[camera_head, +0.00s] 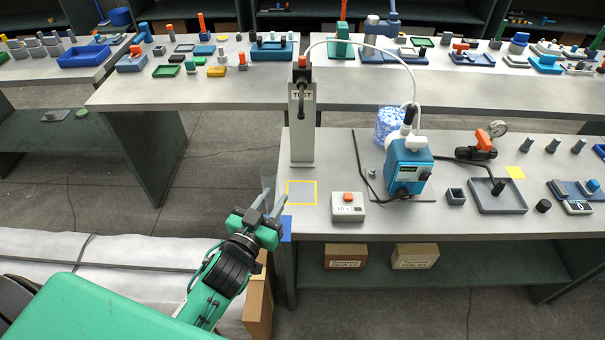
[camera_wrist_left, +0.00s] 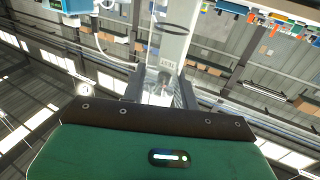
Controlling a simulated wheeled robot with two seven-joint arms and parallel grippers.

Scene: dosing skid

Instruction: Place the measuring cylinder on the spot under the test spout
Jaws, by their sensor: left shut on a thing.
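The measuring cylinder (camera_head: 267,188) is clear and hard to make out. My left gripper (camera_head: 272,204) is shut on it at the bench's left front edge. In the left wrist view the clear cylinder (camera_wrist_left: 160,88) shows faintly between the fingers of my left gripper (camera_wrist_left: 160,92). The spot, a grey square with a yellow outline (camera_head: 302,181), is bare and lies just right of the gripper. The test spout (camera_head: 302,88) sticks out from a grey post labelled TEST (camera_head: 303,140), behind the spot. The cylinder's base is not clear to see. My right gripper is not in view.
A small box with an orange button (camera_head: 347,208) stands right of the spot. A blue pump (camera_head: 408,165) with a white hose stands further right. A blue patch (camera_head: 286,228) lies at the bench's left front corner. A grey tray (camera_head: 497,197) lies at the right.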

